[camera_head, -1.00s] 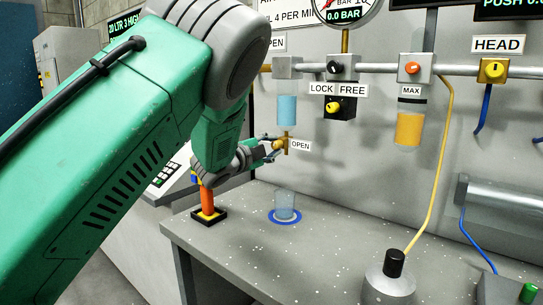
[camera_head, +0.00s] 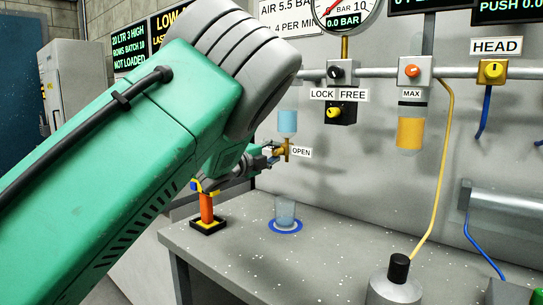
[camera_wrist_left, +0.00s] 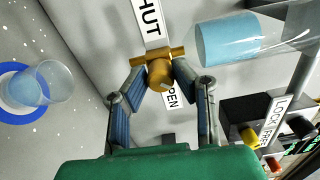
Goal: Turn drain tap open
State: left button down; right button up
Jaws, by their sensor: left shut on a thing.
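The brass drain tap (camera_head: 286,149) sits under a clear filter bowl with blue liquid (camera_head: 287,121) on the wall panel. In the left wrist view the tap's round brass knob (camera_wrist_left: 159,75) is between the two fingers of my left gripper (camera_wrist_left: 158,80), which is shut on it. In the head view my left gripper (camera_head: 270,155) reaches the tap from the left. An OPEN label (camera_head: 301,152) is beside the tap; in the wrist view it is partly hidden behind the knob. A SHUT label (camera_wrist_left: 151,20), cut off, also shows there. My right gripper is not in view.
A clear cup (camera_head: 285,210) stands on a blue ring on the grey bench (camera_head: 330,250), below the tap. A LOCK/FREE valve (camera_head: 340,110) and an orange-filled bowl (camera_head: 410,133) are to the right.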

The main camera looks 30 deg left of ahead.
pick_arm(q)
jog(key=shift+d+f, duration=0.3)
jog(key=shift+d, duration=0.05)
jog(key=c, duration=1.3)
grip_release()
jog(key=shift+w+d+r, duration=0.1)
jog(key=shift+d+r, duration=0.05)
jog(key=shift+d, duration=0.05)
jog(key=shift+r, duration=0.1)
jog(key=shift+s+a, duration=0.2)
jog(key=shift+s, duration=0.25)
jog(key=s, duration=1.1)
jog(key=shift+a, duration=0.2)
jog(key=shift+a, duration=0.2)
